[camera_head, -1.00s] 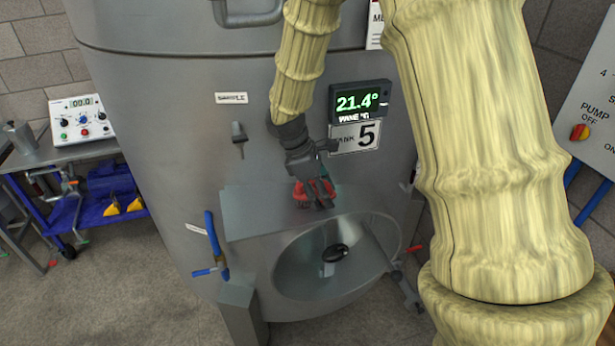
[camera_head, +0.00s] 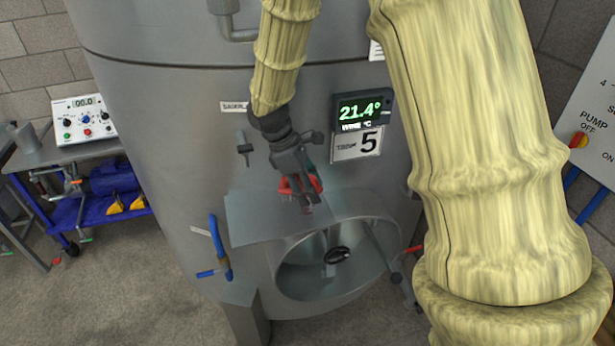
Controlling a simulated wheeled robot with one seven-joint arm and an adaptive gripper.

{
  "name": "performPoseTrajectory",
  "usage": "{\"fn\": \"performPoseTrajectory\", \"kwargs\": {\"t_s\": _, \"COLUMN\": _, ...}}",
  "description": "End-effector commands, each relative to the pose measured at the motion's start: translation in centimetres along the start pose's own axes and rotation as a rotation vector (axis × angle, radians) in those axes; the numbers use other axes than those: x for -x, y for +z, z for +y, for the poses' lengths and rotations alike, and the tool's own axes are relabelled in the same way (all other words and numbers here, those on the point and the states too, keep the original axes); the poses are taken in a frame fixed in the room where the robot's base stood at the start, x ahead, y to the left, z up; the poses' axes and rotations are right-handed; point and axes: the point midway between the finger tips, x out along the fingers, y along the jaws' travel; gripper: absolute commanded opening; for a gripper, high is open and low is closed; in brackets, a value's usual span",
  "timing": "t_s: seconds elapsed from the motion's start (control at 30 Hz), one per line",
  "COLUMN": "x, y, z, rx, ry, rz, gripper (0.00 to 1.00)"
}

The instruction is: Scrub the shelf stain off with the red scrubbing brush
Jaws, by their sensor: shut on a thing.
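My gripper (camera_head: 303,192) is shut on the red scrubbing brush (camera_head: 288,186) in the head view. It holds the brush low over the grey shelf (camera_head: 252,218) that juts from the tank front above the round hatch. The fingers cover part of the brush. I cannot tell whether the bristles touch the shelf. A small reddish patch shows by the fingertips, but I cannot tell whether it is the stain or part of the brush. The rest of the shelf top that shows looks plain grey.
The large steel tank (camera_head: 180,150) stands behind, with a temperature display (camera_head: 361,110) and a number 5 plate right of my gripper. A tap (camera_head: 244,148) sticks out at left. A blue-handled valve (camera_head: 219,245) is left of the round hatch (camera_head: 300,275). A blue cart (camera_head: 75,212) stands far left.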

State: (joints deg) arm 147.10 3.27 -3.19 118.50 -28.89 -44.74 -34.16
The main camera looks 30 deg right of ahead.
Motion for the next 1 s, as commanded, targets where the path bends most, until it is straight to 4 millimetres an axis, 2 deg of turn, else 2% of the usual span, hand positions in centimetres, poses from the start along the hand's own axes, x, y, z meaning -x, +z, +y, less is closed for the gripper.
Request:
{"fn": "performPoseTrajectory", "kwargs": {"t_s": 0.3, "x": 2.3, "y": 0.8, "z": 0.0, "rx": 0.000, "ry": 0.001, "rz": 0.001, "gripper": 0.25}}
{"fn": "performPoseTrajectory", "kwargs": {"t_s": 1.0, "x": 2.4, "y": 1.1, "z": 0.0, "rx": -0.002, "ry": -0.001, "rz": 0.000, "gripper": 0.25}}
